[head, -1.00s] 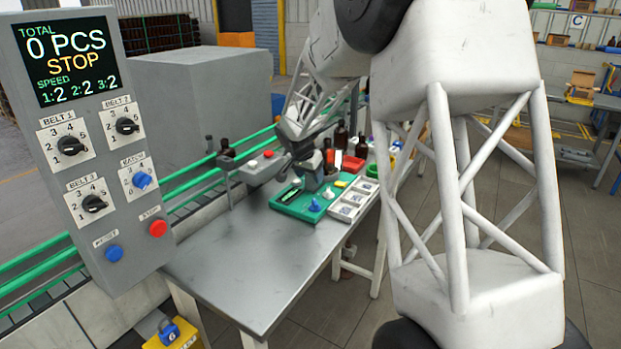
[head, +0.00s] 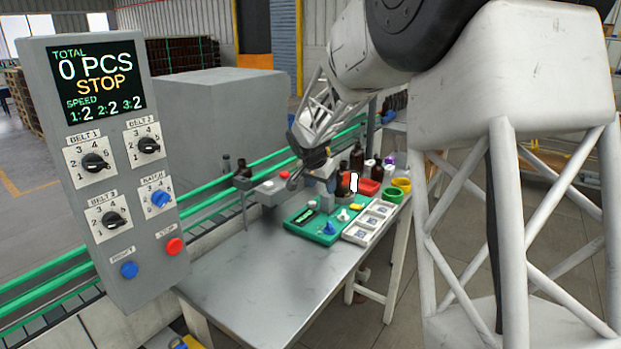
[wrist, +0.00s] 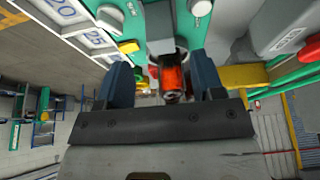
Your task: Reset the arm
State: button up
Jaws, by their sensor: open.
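My gripper (head: 322,187) is above the far part of the metal table, over the green tray (head: 297,229). In the wrist view its two dark blue fingers (wrist: 163,80) stand apart. An amber bottle (wrist: 172,78) shows in the gap between them there; I cannot tell how far beyond the fingertips it is.
A white compartment tray (head: 353,236) lies right of the green tray, with green (head: 392,195) and yellow (head: 401,184) rings behind it. A control panel (head: 60,215) stands at left, its screen reading STOP. The near tabletop (head: 270,290) is bare.

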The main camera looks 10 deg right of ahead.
jog(key=s+r+n+y, duration=0.1)
jog(key=s+r+n, duration=0.25)
jog(key=s, duration=1.55)
jog(key=s+r+n+y, duration=0.1)
jog(key=s+r+n, duration=0.3)
jog(key=s, duration=1.6)
jog(key=s+f+n+y, duration=0.1)
jog(key=s+f, duration=0.2)
jog(key=s, duration=1)
jog(key=shift+a+g, duration=0.3)
